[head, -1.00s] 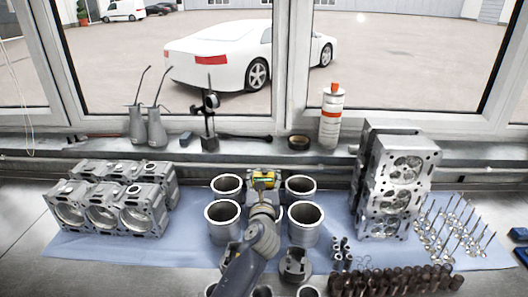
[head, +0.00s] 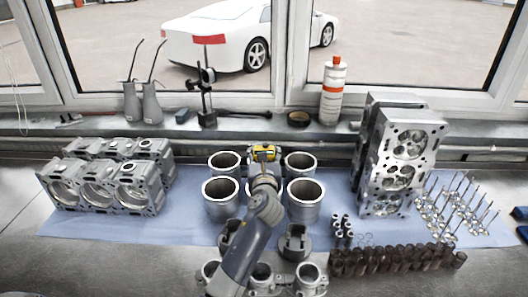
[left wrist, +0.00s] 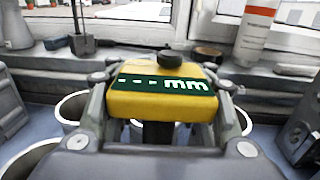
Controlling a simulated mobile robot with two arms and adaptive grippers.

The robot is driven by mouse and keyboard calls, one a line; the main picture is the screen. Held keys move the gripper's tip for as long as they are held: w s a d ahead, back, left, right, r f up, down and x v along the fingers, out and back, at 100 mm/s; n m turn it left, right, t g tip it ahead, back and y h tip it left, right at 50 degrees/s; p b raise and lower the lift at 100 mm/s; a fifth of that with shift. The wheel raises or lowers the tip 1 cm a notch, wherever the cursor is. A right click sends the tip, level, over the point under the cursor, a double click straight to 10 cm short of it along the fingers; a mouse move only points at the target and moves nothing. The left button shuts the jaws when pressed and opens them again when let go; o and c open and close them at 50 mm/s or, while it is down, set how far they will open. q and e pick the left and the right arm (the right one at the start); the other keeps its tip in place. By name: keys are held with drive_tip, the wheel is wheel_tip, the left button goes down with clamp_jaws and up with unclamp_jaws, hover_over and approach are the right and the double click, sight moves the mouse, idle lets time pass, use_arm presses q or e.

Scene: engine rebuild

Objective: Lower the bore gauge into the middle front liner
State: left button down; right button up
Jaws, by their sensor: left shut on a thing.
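The bore gauge has a yellow head (head: 264,152); in the left wrist view its yellow body (left wrist: 165,103) shows a green display reading dashes and "mm". My left gripper (head: 264,160) is shut on it, above the middle of the liner group. The gauge's lower stem is mostly hidden, so I cannot tell whether its tip is inside a liner. Liners stand to the left (head: 221,197) and right (head: 303,197). My right gripper is not in view.
Engine blocks (head: 110,185) stand at the left and cylinder heads (head: 398,165) at the right on the blue mat (head: 190,235). Pistons (head: 295,243) and dark cylindrical parts (head: 400,259) lie in front. A dial stand (head: 206,105) is on the sill.

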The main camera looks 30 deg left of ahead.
use_arm(q)
wheel_tip(320, 180, down, 4)
drive_tip(key=b, duration=0.3)
drive_tip(key=shift+f, duration=0.25)
drive_tip(key=shift+f, duration=0.15)
idle(0.6)
drive_tip(key=shift+f, duration=0.1)
idle(1.2)
drive_tip(key=c, duration=0.7)
unclamp_jaws()
